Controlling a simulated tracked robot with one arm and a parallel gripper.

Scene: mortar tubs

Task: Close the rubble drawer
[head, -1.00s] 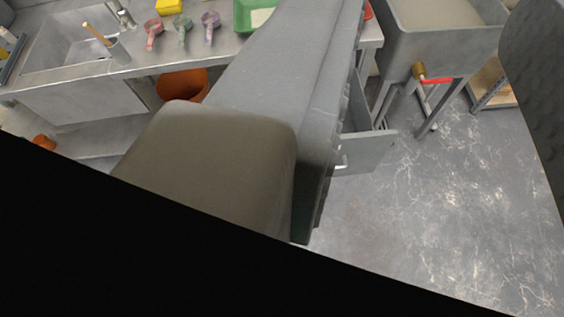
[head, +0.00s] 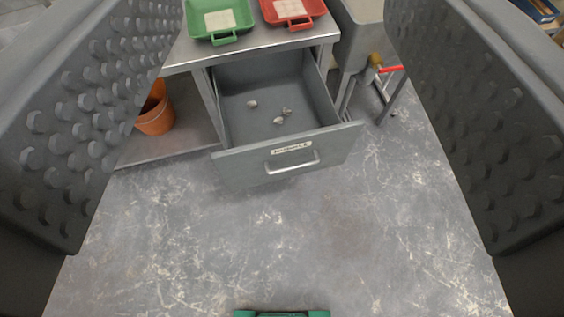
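The rubble drawer (head: 240,167) is a grey metal drawer under the bench, pulled well out. Its front carries a white label, too small to read surely, and a light metal bar handle (head: 292,163). Several small stones (head: 279,120) lie on its floor. My gripper (head: 275,235) is wide open, with one grey dimpled finger at each side of the head view. The drawer shows between the fingers, farther off, and nothing is between the fingertips. The fingers are apart from the drawer and handle.
The metal bench (head: 262,40) above the drawer bears a green tray (head: 218,38) and a red tray (head: 318,8). An orange bucket (head: 155,112) stands on the lower shelf at left. A grey tub with a red-handled valve (head: 388,69) stands at right. The floor before the drawer is clear.

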